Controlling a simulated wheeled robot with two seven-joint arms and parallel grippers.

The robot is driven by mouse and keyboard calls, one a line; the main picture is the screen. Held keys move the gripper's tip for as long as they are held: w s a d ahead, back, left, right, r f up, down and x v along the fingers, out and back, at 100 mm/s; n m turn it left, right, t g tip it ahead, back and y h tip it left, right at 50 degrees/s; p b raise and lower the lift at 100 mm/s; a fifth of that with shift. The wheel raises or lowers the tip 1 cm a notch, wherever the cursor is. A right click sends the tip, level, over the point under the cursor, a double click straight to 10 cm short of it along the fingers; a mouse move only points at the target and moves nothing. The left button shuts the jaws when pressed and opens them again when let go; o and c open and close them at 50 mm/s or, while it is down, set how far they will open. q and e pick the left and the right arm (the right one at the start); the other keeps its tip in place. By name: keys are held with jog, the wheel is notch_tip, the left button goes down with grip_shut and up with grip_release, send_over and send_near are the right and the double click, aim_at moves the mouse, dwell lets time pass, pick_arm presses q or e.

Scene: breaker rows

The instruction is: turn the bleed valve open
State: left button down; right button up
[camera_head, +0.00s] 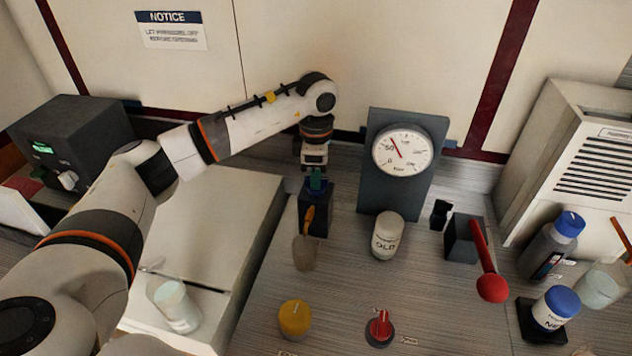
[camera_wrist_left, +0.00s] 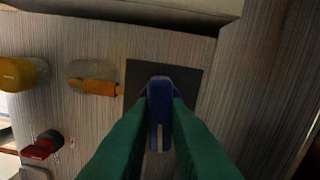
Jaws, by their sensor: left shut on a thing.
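The bleed valve's blue handle (camera_wrist_left: 159,90), with a pale line on it, sits on a dark square block (camera_wrist_left: 192,75). In the head view the block (camera_head: 315,219) stands on the bench left of the gauge, with a little of the blue handle (camera_head: 317,189) showing on top. My left gripper (camera_head: 317,180) reaches down from above. Its green fingers (camera_wrist_left: 159,112) are shut on the handle, one on each side, and hide part of it. The gauge (camera_head: 402,152) has a white dial with a red needle pointing up and left. My right gripper is not in view.
A white jar marked OLD (camera_head: 387,238), a yellow knob (camera_head: 295,318), a red switch (camera_head: 379,328) and a red-balled lever (camera_head: 490,287) stand around. A pale box (camera_head: 225,215) is left.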

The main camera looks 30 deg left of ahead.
pick_arm(q)
jog(key=shift+w+r+m+b, duration=0.1)
jog(key=shift+m+b, duration=0.35)
jog(key=shift+m, duration=0.35)
jog(key=c, duration=1.4)
grip_release()
notch_tip(320, 180, up, 12)
jog(key=b, duration=0.2)
